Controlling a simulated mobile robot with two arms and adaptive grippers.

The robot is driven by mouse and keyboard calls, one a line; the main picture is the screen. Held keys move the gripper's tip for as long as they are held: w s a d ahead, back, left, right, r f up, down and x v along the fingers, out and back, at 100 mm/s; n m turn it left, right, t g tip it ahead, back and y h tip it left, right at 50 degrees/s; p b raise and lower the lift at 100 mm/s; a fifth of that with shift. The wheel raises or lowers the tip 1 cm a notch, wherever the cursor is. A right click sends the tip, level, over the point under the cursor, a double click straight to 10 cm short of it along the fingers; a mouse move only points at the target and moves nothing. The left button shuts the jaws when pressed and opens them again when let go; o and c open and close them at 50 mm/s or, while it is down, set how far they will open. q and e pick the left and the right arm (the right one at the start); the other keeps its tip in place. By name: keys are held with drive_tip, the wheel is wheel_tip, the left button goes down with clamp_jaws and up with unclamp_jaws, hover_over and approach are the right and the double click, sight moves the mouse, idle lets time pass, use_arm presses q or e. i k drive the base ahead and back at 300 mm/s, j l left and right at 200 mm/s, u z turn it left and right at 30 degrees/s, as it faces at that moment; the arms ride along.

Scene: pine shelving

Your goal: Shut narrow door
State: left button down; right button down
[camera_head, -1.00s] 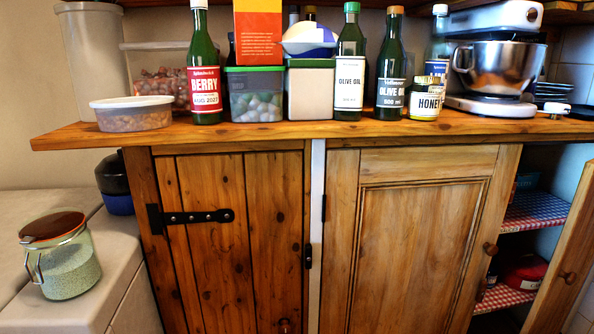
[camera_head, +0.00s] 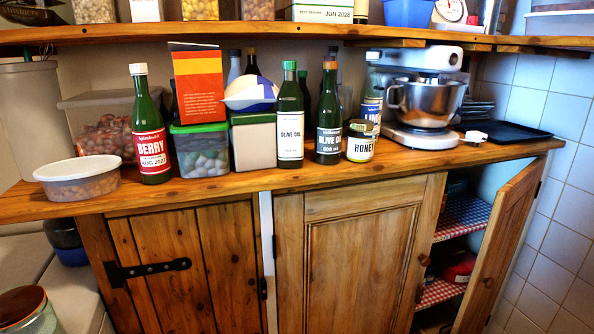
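A narrow wooden door (camera_head: 500,240) at the right end of the cabinet stands open, swung outward, with a small round knob (camera_head: 488,282) on its face. Its opening shows inner shelves with a red-and-white checked lining (camera_head: 462,216). Left of it, a panelled wooden door (camera_head: 358,265) with a round knob (camera_head: 425,260) is shut. Further left, a plank door (camera_head: 185,268) with a black strap hinge is shut. Neither of my grippers is in view.
The wooden counter (camera_head: 225,187) above holds bottles, tubs, a honey jar and a stand mixer (camera_head: 425,100). An upper shelf (camera_head: 250,32) runs above it. A tiled wall (camera_head: 560,225) stands to the right of the open door. A glass jar (camera_head: 28,310) is at lower left.

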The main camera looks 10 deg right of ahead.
sight(512, 202)
drive_tip(key=z, duration=1.6)
drive_tip(key=i+j, duration=0.6)
drive_tip(key=j, duration=0.15)
